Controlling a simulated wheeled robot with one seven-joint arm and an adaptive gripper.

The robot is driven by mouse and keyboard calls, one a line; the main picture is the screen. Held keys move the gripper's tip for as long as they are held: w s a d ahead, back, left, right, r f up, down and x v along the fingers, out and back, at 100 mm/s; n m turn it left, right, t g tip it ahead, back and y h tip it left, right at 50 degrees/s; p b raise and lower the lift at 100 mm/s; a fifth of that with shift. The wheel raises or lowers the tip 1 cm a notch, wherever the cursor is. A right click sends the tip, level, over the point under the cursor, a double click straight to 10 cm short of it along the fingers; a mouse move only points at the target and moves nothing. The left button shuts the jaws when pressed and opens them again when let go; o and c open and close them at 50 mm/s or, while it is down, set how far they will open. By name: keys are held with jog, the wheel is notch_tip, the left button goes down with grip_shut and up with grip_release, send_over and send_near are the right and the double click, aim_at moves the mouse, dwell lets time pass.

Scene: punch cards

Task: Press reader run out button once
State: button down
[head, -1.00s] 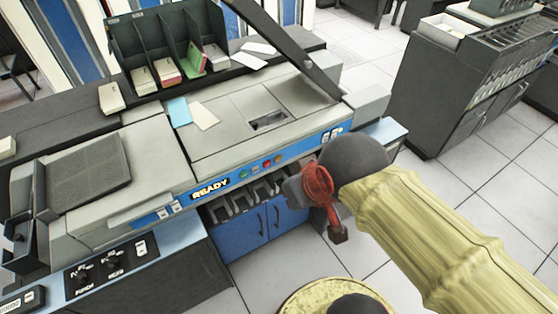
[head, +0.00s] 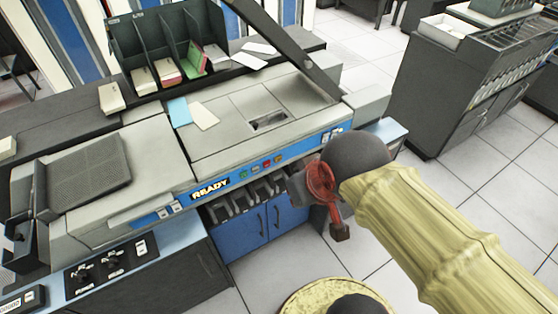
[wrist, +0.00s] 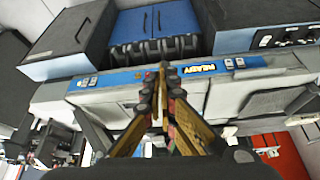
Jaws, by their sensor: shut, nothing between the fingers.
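The card machine's blue control strip (head: 225,182) carries a lit READY label, which also shows upside down in the wrist view (wrist: 202,68). To its right in the head view is a row of small coloured buttons (head: 261,166). A pair of white buttons (head: 171,209) is left of READY, and another pair (head: 331,136) is at the strip's right end. I cannot read which button is run out. My gripper (wrist: 165,68) is shut and empty, its tips overlapping the strip beside READY in the wrist view. They hide some coloured buttons; contact cannot be told.
Card bins (head: 165,55) stand behind the machine's top. Loose cards (head: 203,116) lie on it. A blue cabinet (head: 250,232) is below the strip. A grey machine (head: 450,90) stands at the right, with clear tiled floor between.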

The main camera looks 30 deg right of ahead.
aim_at(278, 159)
jog(key=w+d+f+m+g+y, duration=0.15)
jog(key=f+m, duration=0.25)
jog(key=f, duration=0.4)
jog(key=w+d+f+m+g+y, duration=0.1)
jog(key=w+f+m+y, duration=0.2)
jog(key=f, duration=0.4)
jog(key=w+d+f+m+g+y, duration=0.1)
jog(key=w+f+m, duration=0.2)
jog(key=f+m, duration=0.35)
jog(key=w+d+f+m+t+h+b, duration=0.1)
jog(key=w+d+f+m+t, duration=0.5)
jog(key=w+d+f+m, duration=0.5)
jog(key=w+m, duration=0.2)
jog(key=w, duration=0.1)
jog(key=shift+m+t+h, duration=0.35)
jog(key=w, duration=0.9)
jog(key=shift+a, duration=0.35)
